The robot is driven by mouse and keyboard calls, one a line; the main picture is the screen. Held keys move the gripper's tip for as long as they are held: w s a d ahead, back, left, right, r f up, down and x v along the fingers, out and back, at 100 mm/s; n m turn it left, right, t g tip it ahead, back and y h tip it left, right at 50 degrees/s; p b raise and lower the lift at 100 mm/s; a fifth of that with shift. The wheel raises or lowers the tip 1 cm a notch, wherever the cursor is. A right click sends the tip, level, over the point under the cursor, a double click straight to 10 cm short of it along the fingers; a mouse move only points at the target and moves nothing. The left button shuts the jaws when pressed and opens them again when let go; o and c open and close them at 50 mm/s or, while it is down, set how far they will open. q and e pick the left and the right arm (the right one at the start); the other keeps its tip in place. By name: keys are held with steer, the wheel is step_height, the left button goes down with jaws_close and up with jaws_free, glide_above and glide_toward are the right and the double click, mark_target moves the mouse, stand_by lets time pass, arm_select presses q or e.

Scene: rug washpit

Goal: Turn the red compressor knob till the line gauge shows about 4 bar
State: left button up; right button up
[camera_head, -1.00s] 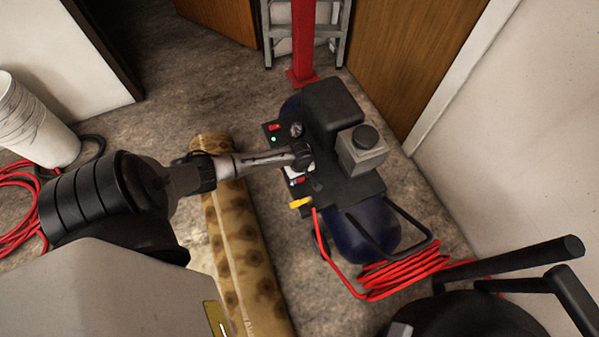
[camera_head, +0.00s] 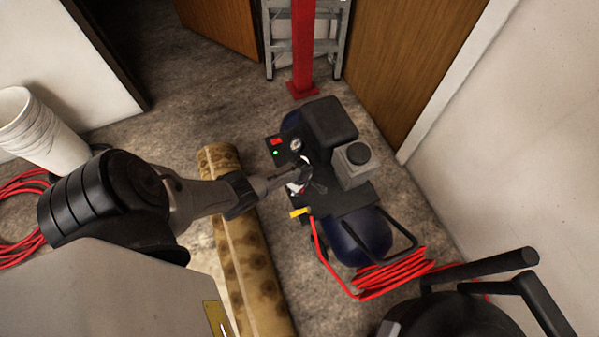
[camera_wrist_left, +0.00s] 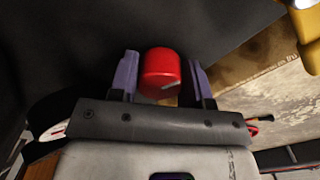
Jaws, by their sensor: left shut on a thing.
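The compressor has a dark blue tank (camera_head: 365,236) and a black top, and stands on the floor right of centre. In the left wrist view the red knob (camera_wrist_left: 160,70) sits between the two purple fingers of my left gripper (camera_wrist_left: 163,76), which is shut on it. A pale mark shows on the knob's lower right. In the head view my left gripper (camera_head: 308,178) reaches the compressor's near side and hides the knob. A small round gauge (camera_head: 296,144) shows on the panel; its needle is too small to read. A second white dial under the gripper is mostly hidden. My right gripper is not in view.
A rolled patterned rug (camera_head: 246,262) lies under my left arm. A coiled red hose (camera_head: 398,273) and a yellow valve handle (camera_head: 299,212) are at the compressor's near side. A red post (camera_head: 303,50) and a ladder (camera_head: 280,47) stand behind. White buckets (camera_head: 40,130) stand left.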

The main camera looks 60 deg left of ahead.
arm_select(q)
steer(key=shift+n, duration=0.6)
steer(key=o, duration=0.8)
steer(key=shift+o, duration=0.6)
steer(key=shift+s+d, duration=0.1)
steer(key=shift+r+p, duration=0.1)
steer(key=shift+p, duration=0.2)
